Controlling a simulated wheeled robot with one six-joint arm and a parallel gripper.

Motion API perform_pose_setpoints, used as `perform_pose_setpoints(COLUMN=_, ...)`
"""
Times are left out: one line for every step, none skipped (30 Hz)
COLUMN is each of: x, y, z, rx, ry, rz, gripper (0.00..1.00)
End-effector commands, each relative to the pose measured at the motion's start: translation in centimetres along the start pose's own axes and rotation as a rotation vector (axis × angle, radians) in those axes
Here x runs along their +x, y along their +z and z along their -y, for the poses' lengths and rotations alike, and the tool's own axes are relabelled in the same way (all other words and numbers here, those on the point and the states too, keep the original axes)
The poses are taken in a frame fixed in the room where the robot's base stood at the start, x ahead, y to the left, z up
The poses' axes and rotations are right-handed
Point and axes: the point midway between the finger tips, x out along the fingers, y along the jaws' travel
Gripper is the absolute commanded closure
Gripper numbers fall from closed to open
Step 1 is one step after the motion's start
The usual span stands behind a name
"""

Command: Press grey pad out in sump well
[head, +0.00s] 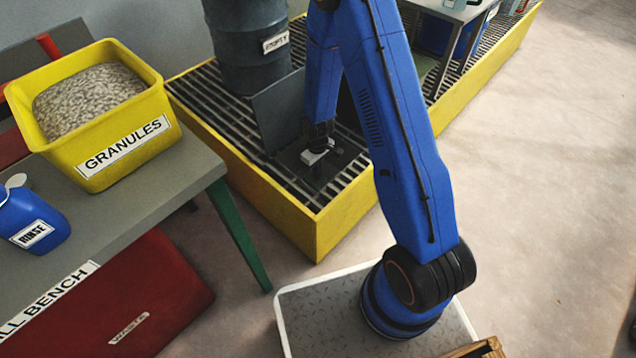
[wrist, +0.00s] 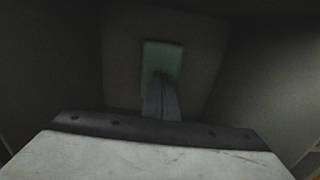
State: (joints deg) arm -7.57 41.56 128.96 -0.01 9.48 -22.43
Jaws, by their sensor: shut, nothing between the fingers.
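The sump well (head: 328,168) is a dark square opening in the grating of the yellow bund, with a raised dark lid or plate behind it. My gripper (head: 318,172) points down into the well, and its fingertips are hard to see there. In the wrist view my gripper (wrist: 160,82) is shut and empty, with its fingers over the lower part of a small grey-green pad (wrist: 163,52). The pad lies on the dim floor of the well. I cannot tell whether the fingertips touch it. The fingers hide part of the pad.
A dark drum (head: 245,50) stands on the grating behind the well. The yellow bund wall (head: 335,215) runs around the grating. A grey bench (head: 150,195) at left carries a yellow granules tub (head: 105,150) and a blue rinse container (head: 35,215). Floor at right is clear.

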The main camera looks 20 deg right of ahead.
Motion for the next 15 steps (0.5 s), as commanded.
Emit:
perform_pose_setpoints(x=0.00, y=0.00, z=0.00, rx=0.000, ry=0.000, rz=0.000, gripper=1.00)
perform_pose_setpoints(x=0.00, y=0.00, z=0.00, rx=0.000, ry=0.000, rz=0.000, gripper=1.00)
perform_pose_setpoints(x=0.02, y=0.00, z=0.00, rx=0.000, ry=0.000, rz=0.000, gripper=1.00)
perform_pose_setpoints(x=0.03, y=0.00, z=0.00, rx=0.000, ry=0.000, rz=0.000, gripper=1.00)
perform_pose_setpoints(x=0.05, y=0.00, z=0.00, rx=0.000, ry=0.000, rz=0.000, gripper=1.00)
perform_pose_setpoints(x=0.09, y=0.00, z=0.00, rx=0.000, ry=0.000, rz=0.000, gripper=1.00)
perform_pose_setpoints(x=0.13, y=0.00, z=0.00, rx=0.000, ry=0.000, rz=0.000, gripper=1.00)
perform_pose_setpoints(x=0.16, y=-0.01, z=0.00, rx=0.000, ry=0.000, rz=0.000, gripper=1.00)
perform_pose_setpoints(x=0.22, y=-0.01, z=0.00, rx=0.000, ry=0.000, rz=0.000, gripper=1.00)
perform_pose_setpoints(x=0.27, y=-0.01, z=0.00, rx=0.000, ry=0.000, rz=0.000, gripper=1.00)
perform_pose_setpoints(x=0.32, y=-0.01, z=-0.01, rx=0.000, ry=0.000, rz=0.000, gripper=1.00)
perform_pose_setpoints(x=0.38, y=-0.02, z=-0.01, rx=0.000, ry=0.000, rz=0.000, gripper=1.00)
perform_pose_setpoints(x=0.42, y=-0.02, z=-0.01, rx=0.000, ry=0.000, rz=0.000, gripper=1.00)
perform_pose_setpoints(x=0.47, y=-0.02, z=-0.01, rx=0.000, ry=0.000, rz=0.000, gripper=1.00)
perform_pose_setpoints(x=0.54, y=-0.03, z=-0.01, rx=0.000, ry=0.000, rz=0.000, gripper=1.00)
